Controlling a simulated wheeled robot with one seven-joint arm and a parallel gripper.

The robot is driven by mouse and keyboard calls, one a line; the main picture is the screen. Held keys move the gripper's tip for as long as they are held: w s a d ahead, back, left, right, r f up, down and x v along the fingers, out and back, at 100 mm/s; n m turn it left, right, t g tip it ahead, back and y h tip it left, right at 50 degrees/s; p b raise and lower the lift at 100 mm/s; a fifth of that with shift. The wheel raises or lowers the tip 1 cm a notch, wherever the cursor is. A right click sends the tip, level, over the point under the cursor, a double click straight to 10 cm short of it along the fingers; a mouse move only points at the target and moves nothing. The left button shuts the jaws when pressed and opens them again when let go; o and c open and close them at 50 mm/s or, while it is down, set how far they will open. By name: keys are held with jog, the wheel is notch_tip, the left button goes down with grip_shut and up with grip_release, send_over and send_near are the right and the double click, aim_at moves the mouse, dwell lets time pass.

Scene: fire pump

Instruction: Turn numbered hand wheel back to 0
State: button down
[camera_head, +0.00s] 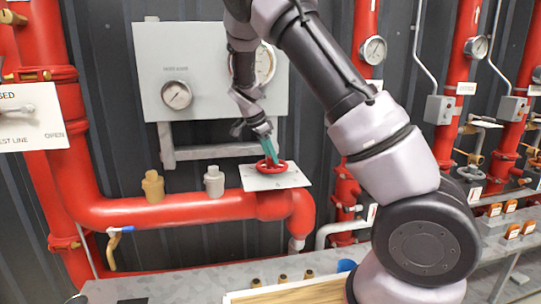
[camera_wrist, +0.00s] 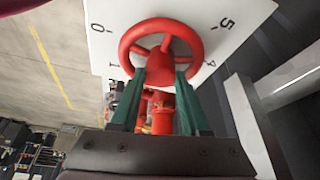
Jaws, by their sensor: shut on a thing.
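The red hand wheel (camera_head: 283,167) sits on a white number plate (camera_head: 298,180) above the big red pipe. In the wrist view the wheel (camera_wrist: 160,25) has a round rim with spokes. The plate (camera_wrist: 105,45) shows 0 at upper left, 1 below it, 5 at upper right and a partly covered 4 at right. My gripper (camera_head: 270,156) reaches down to the wheel from above. I cannot make out a pointer mark on the wheel.
A grey gauge panel (camera_head: 150,70) stands behind the wheel. A brass fitting (camera_head: 153,187) and a grey fitting (camera_head: 214,182) rise from the pipe to the left. A grey shelf (camera_head: 200,282) runs below, with small brass pieces and a wooden-edged tray (camera_head: 290,293).

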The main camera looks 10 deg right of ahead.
jog(key=m, duration=0.2)
jog(key=m+g, duration=0.1)
jog(key=m, duration=0.1)
jog(key=shift+w+d+g, duration=0.1)
jog(key=shift+w+g, duration=0.05)
jog(key=shift+g, duration=0.15)
jog(key=m+g, duration=0.1)
jog(key=m, duration=0.3)
jog(key=shift+g, duration=0.3)
jog(key=shift+w+m+g+y, duration=0.1)
jog(key=shift+m+g+y, duration=0.2)
jog(key=shift+m, duration=0.7)
jog(key=c, duration=0.8)
grip_release()
jog(key=shift+d+m+g+y, duration=0.1)
jog(key=shift+m+g+y, duration=0.2)
jog(key=shift+m, duration=0.7)
jog(key=o, duration=0.6)
